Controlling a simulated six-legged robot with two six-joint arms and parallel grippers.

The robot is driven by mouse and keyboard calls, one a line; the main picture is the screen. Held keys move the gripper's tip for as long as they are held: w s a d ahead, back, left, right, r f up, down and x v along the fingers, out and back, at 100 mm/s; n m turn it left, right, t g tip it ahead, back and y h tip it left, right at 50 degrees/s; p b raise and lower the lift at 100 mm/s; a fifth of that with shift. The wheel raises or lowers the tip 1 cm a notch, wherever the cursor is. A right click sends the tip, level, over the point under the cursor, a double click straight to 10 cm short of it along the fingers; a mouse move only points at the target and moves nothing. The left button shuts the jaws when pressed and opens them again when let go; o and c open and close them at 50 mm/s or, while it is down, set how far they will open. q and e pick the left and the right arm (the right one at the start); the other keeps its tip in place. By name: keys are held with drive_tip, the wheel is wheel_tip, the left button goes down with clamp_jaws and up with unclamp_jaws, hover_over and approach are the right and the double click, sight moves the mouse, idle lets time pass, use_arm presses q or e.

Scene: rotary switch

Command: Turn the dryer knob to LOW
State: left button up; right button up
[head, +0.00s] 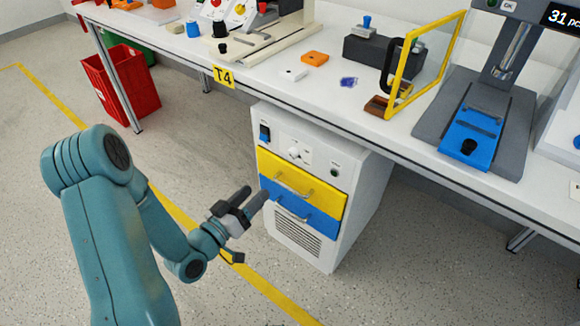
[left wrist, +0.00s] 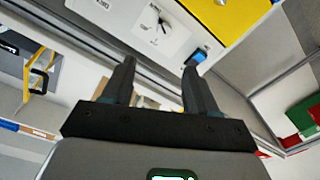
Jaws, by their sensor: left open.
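The dryer (head: 355,190) is a white cabinet under the bench. Its small white knob (head: 294,153) is on the upper front panel, between a dark switch (head: 265,132) and a small round button (head: 334,172). In the left wrist view the knob (left wrist: 164,25) shows rotated, with a dark pointer mark; the lettering around it is too small to read. My left gripper (head: 250,199) is open and empty. In the head view it appears below and left of the knob, by the blue drawer's left edge. Both fingers (left wrist: 159,74) show in the left wrist view, apart from the knob. My right gripper is out of view.
The yellow drawer (head: 320,193) and blue drawer (head: 313,217), with metal handles, lie below the knob. The white bench (head: 270,85) overhangs the dryer and carries several devices. A red crate (head: 122,82) stands under the bench at left. The floor before the dryer is clear.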

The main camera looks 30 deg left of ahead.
sight(291, 156)
use_arm(q)
drive_tip(key=w, duration=0.5)
drive_tip(key=w+b, duration=0.1)
drive_tip(key=w, duration=1)
drive_tip(key=shift+f+b, duration=0.3)
drive_tip(key=c, duration=1.1)
